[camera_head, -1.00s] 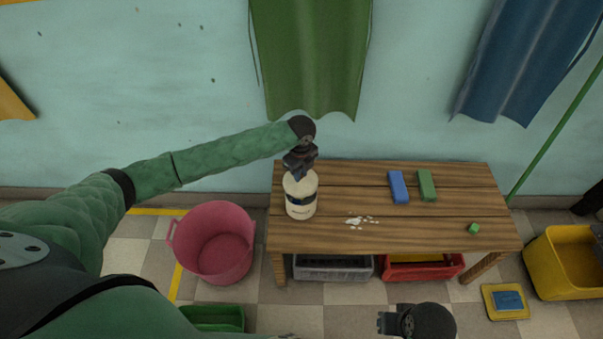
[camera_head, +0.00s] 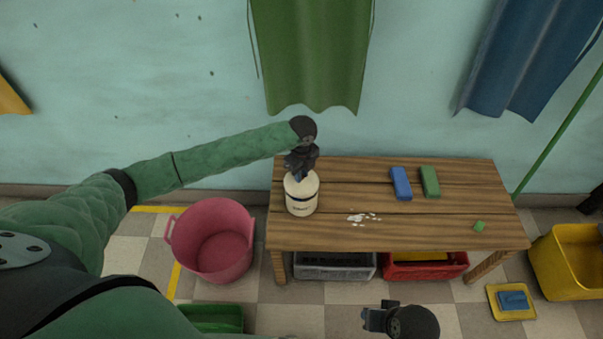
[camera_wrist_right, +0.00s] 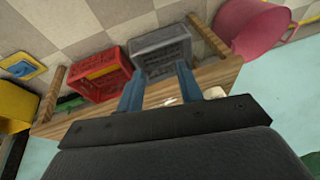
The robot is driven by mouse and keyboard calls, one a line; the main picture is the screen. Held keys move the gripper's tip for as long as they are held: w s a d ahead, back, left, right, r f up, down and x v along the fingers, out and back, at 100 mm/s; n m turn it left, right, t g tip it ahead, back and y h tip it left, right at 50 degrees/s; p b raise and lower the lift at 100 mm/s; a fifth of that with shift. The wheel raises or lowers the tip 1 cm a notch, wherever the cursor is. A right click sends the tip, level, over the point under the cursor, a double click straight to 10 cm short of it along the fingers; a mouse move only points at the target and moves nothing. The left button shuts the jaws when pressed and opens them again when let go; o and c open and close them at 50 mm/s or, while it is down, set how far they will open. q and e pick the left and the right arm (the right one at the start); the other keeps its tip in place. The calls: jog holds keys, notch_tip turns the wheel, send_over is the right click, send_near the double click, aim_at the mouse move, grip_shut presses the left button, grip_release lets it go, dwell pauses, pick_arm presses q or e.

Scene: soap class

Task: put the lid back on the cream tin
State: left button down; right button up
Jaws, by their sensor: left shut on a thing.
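The cream tin (camera_head: 302,205) is a pale round tub with dark lettering, upright on the left end of the wooden table. The pale lid (camera_head: 291,184) is on top of it, with no clear gap between them. Whether it is fully seated I cannot tell. My left gripper (camera_head: 299,175) points down over the tin and is shut on the lid; its fingers hide part of the lid's top. My right gripper (camera_head: 372,318) is in front of the table, away from the tin. In the right wrist view its fingers (camera_wrist_right: 160,85) are apart with nothing between them.
On the table (camera_head: 365,236) are white scraps (camera_head: 362,217), a blue block (camera_head: 401,184), a green block (camera_head: 430,182) and a small green cube (camera_head: 479,225). A pink tub (camera_head: 212,242) stands left, a yellow bin (camera_head: 568,265) right. Grey (camera_head: 335,268) and red crates (camera_head: 425,268) sit below.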

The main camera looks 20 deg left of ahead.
pick_arm(q)
jog(key=shift+f+b, duration=0.55)
jog(key=shift+f, duration=1.15)
pick_arm(e)
jog(key=shift+w+a+f+t+y, duration=0.15)
jog(key=shift+w+a+f+y, duration=0.05)
jog(key=shift+a+f, duration=0.4)
jog(key=shift+w+a+f+t+y, duration=0.15)
jog(key=shift+w+a+f+y, duration=0.05)
jog(key=shift+a+f, duration=0.3)
jog(key=shift+r, duration=0.1)
pick_arm(q)
jog(key=shift+p, duration=0.3)
pick_arm(e)
jog(key=shift+s+r, duration=0.15)
jog(key=shift+r, duration=0.1)
jog(key=shift+w+r, duration=0.25)
jog(key=shift+r, duration=0.05)
pick_arm(q)
jog(key=shift+p, duration=0.6)
pick_arm(e)
jog(key=shift+s+r, duration=0.15)
jog(key=shift+r, duration=0.25)
pick_arm(q)
jog(key=shift+f+p, duration=0.15)
jog(key=shift+p, duration=0.8)
pick_arm(e)
jog(key=shift+r, duration=0.9)
